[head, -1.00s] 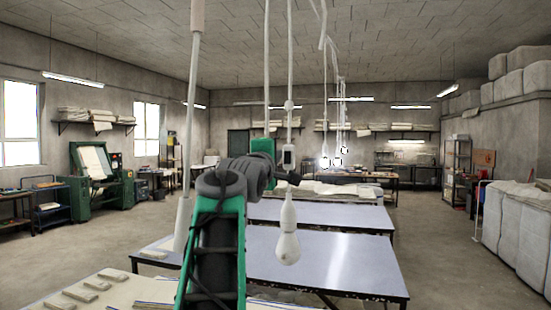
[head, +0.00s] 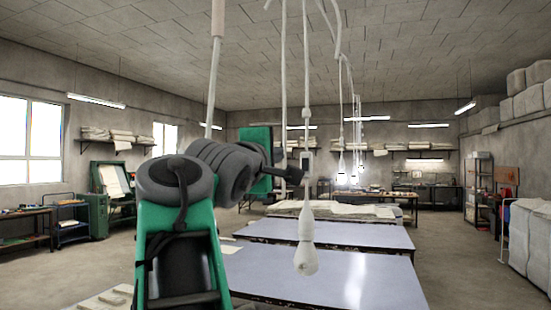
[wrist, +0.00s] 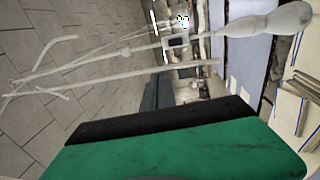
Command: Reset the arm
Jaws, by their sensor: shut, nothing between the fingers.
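My arm (head: 180,265) rises from the bottom of the head view, green and dark grey, and bends to the right at its grey joint (head: 230,165). My gripper (wrist: 158,94) shows as dark fingers beyond a green and black housing in the wrist view, shut and empty. In the head view its dark end (head: 290,175) is small and points to the right, so its fingers are hard to make out there. It touches no cloth that I can see.
White cords and a bulb-shaped pendant (head: 306,250) hang close to the arm in the picture. Long tables (head: 385,280) with pale tops run ahead. Folded cloth (head: 340,211) lies on a farther table. Bare floor (head: 460,265) shows at the right.

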